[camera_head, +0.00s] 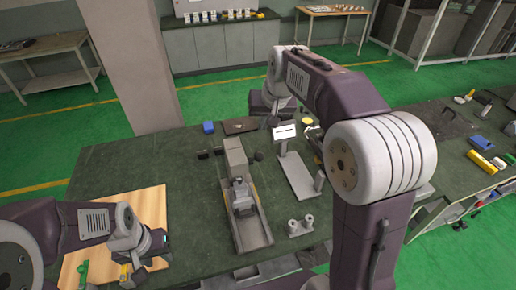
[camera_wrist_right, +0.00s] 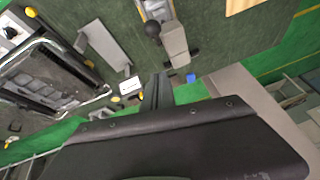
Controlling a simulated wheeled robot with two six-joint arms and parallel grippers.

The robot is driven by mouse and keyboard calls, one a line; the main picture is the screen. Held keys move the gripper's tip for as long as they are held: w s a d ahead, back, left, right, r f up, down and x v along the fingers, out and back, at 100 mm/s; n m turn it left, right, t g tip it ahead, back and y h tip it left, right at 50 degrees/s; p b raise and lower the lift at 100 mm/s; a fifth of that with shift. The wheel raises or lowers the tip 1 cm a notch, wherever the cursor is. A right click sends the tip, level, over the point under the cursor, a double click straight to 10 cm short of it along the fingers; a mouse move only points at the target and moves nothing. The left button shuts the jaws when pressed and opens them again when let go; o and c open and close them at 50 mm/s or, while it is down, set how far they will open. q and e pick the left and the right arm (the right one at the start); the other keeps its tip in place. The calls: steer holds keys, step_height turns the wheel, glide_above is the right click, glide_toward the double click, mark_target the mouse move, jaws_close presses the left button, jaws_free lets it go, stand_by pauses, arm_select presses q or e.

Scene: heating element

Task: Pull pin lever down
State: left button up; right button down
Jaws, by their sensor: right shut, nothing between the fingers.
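A grey bench machine (camera_head: 236,160) with a long base stands mid-table in the head view; its end also shows at the top of the right wrist view (camera_wrist_right: 175,45). A dark ball-ended knob (camera_wrist_right: 152,28) sticks out from its side, apparently the pin lever; it also shows small in the head view (camera_head: 258,155). My right gripper (camera_wrist_right: 162,77) is shut and empty, beyond the machine's far end and apart from the knob. In the head view, my right arm partly hides it. My left gripper (camera_head: 132,274) is low over the wooden board; its fingers are too small to read.
A stand with a white display (camera_head: 285,132) is right of the machine, near my right arm. A blue box (camera_head: 208,127) and dark flat item (camera_head: 240,126) lie behind it. A wooden board (camera_head: 150,205) lies at left.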

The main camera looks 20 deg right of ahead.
steer(key=shift+w+a+f+p, duration=0.25)
steer(key=shift+f+p, duration=0.1)
steer(key=shift+f, duration=1.55)
steer(key=shift+w+a+f+p, duration=0.2)
steer(key=shift+f+p, duration=0.15)
steer(key=shift+f, duration=1.5)
steer(key=shift+w+a+f+p, duration=0.25)
steer(key=shift+f+p, duration=0.1)
steer(key=shift+f, duration=1.55)
